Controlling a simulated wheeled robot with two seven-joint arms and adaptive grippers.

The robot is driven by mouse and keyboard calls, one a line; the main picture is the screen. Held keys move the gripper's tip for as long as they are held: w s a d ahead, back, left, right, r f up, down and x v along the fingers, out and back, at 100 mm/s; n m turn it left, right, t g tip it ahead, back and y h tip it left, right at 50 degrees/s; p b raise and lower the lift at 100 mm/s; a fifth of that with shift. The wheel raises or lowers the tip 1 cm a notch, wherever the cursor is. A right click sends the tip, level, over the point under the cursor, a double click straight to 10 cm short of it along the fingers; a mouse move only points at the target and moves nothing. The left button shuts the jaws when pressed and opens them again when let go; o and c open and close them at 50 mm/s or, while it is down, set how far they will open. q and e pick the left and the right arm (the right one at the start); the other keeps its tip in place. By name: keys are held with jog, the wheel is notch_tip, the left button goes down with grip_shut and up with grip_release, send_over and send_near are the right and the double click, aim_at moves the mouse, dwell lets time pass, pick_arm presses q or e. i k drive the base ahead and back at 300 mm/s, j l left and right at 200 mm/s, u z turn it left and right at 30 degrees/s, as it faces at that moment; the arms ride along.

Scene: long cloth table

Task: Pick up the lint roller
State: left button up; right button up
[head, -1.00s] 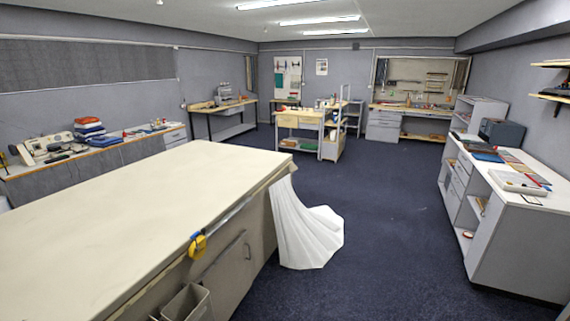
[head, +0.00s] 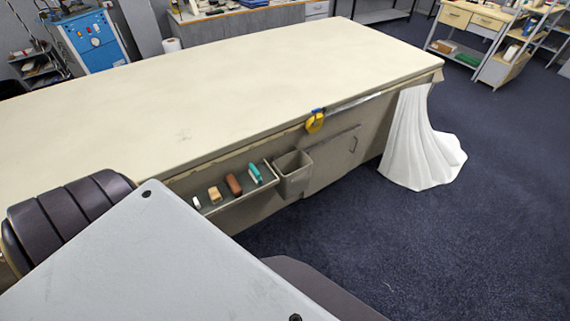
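A narrow open tray (head: 234,199) on the side of the long table holds several small items. One is a teal and white piece (head: 255,173), perhaps the lint roller, but it is too small to tell for sure. Beside it lie a reddish-brown piece (head: 234,185), a tan block (head: 214,195) and a small white piece (head: 196,203). Neither of my grippers shows in the head view, and nothing is seen being held.
The long cloth table (head: 220,80) has a bare top. A grey bin (head: 292,174) hangs beside the tray, and a yellow tape (head: 314,122) hangs at the edge. White cloth (head: 420,140) drapes to the floor at the far end. The blue carpet (head: 400,240) is clear.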

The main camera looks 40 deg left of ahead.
aim_at(255, 173)
jog(key=u, duration=1.5)
